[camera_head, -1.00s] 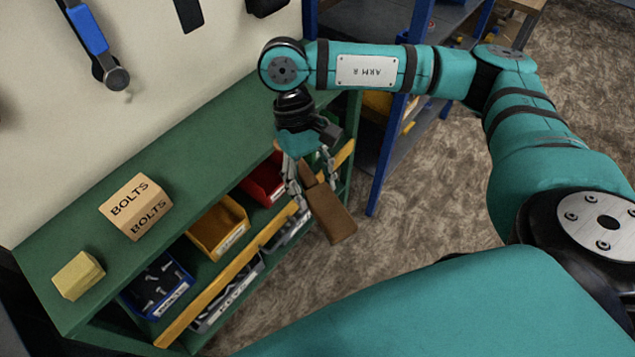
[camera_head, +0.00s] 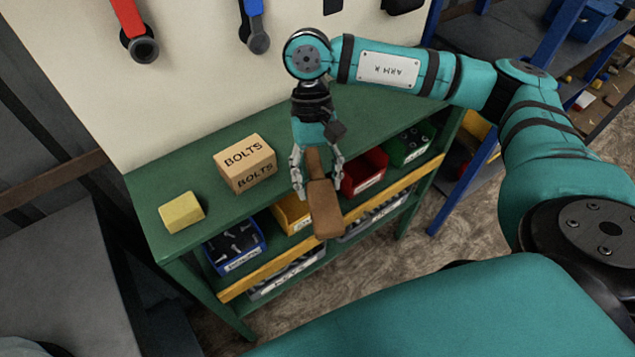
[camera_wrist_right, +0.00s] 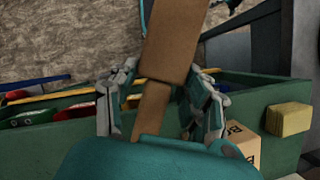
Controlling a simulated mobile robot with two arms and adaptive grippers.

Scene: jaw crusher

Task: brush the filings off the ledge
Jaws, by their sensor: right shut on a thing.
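My right gripper (camera_head: 317,178) is shut on the handle of a brown brush (camera_head: 325,209) and holds it in front of the green shelf unit. The brush's wide block hangs below the fingers in the head view. In the right wrist view the brush (camera_wrist_right: 168,45) stands between the gripper's two fingers (camera_wrist_right: 160,105). The green top ledge (camera_head: 205,160) runs behind the gripper. I cannot make out any filings on it. My left gripper is not in view.
A BOLTS box (camera_head: 246,164) and a yellow block (camera_head: 181,212) stand on the green top. Below are a blue bin (camera_head: 236,247), a yellow bin (camera_head: 292,214), a red bin (camera_head: 364,172) and a green bin (camera_head: 409,145). Tools hang on the wall behind.

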